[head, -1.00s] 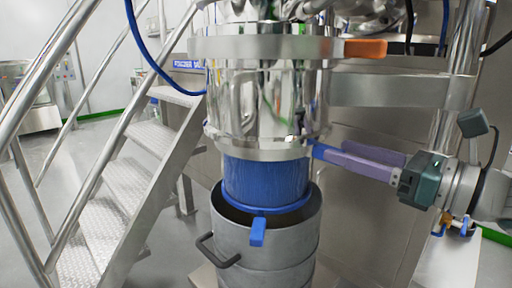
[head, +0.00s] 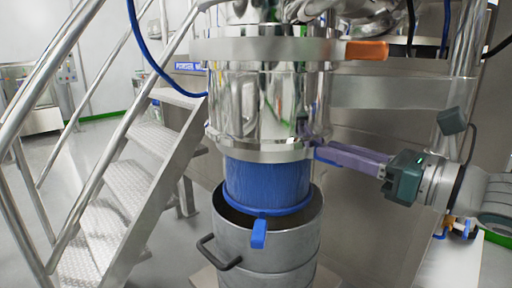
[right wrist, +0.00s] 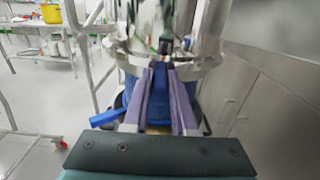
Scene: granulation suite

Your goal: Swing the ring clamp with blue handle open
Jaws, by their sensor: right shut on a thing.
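The steel ring clamp (head: 265,153) circles the bottom of the shiny steel vessel in the head view. Its blue handle (head: 324,161) sticks out at the ring's right side and is mostly covered by my fingers. My right gripper (head: 320,150) reaches in from the right and is shut on this handle. In the right wrist view, the blue handle (right wrist: 160,88) shows between the two purple fingers of the right gripper (right wrist: 162,68). I cannot see a gap in the ring. My left gripper is not in view.
Below the clamp, a blue sleeve (head: 266,184) runs into a grey drum (head: 268,250). A blue tab (head: 259,234) hangs at the sleeve's lower ring. A higher clamp has an orange handle (head: 366,50). Metal stairs (head: 150,160) with rails stand at left.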

